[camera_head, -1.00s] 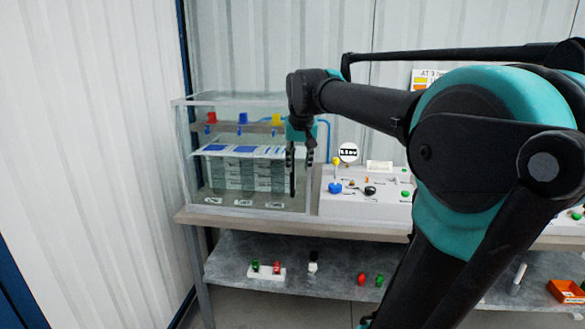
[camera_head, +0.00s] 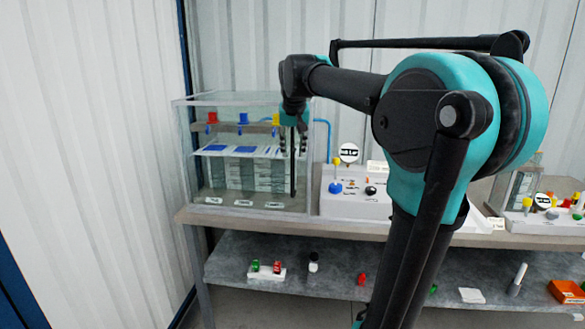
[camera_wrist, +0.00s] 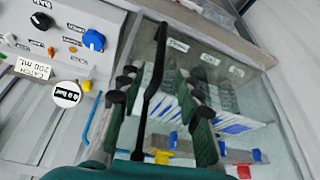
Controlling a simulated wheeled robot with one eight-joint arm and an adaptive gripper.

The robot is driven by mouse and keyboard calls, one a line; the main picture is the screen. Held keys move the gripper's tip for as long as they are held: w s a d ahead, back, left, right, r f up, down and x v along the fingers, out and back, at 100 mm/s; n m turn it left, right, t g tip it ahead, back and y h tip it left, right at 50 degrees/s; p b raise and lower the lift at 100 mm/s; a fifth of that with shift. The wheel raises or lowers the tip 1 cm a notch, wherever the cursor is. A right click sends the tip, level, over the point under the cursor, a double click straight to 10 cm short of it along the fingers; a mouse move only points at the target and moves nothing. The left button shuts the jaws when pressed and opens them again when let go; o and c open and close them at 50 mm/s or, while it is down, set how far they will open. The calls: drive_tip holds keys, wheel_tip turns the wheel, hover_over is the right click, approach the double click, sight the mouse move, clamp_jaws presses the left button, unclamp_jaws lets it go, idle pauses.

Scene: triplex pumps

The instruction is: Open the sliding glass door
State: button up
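A clear glass case (camera_head: 250,99) stands at the left end of the bench. A long black bar handle (camera_head: 293,180) runs upright at the right part of its front glass door (camera_head: 240,190). My gripper (camera_head: 293,150) is at the handle's upper part, with a finger on each side. In the wrist view the handle (camera_wrist: 151,92) runs between the two spread fingers of my gripper (camera_wrist: 160,95), with a visible gap on both sides. The fingers do not appear to press on it. The door looks shut, though the glass makes this hard to tell.
A white control panel (camera_head: 350,206) with a blue knob (camera_head: 335,188) stands just right of the case. Inside the case are red, blue and yellow valves (camera_head: 243,118). A lower shelf (camera_head: 330,262) holds small items. A white wall stands close on the left.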

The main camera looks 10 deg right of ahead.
sight(293, 163)
drive_tip(key=x, duration=0.8)
clamp_jaws()
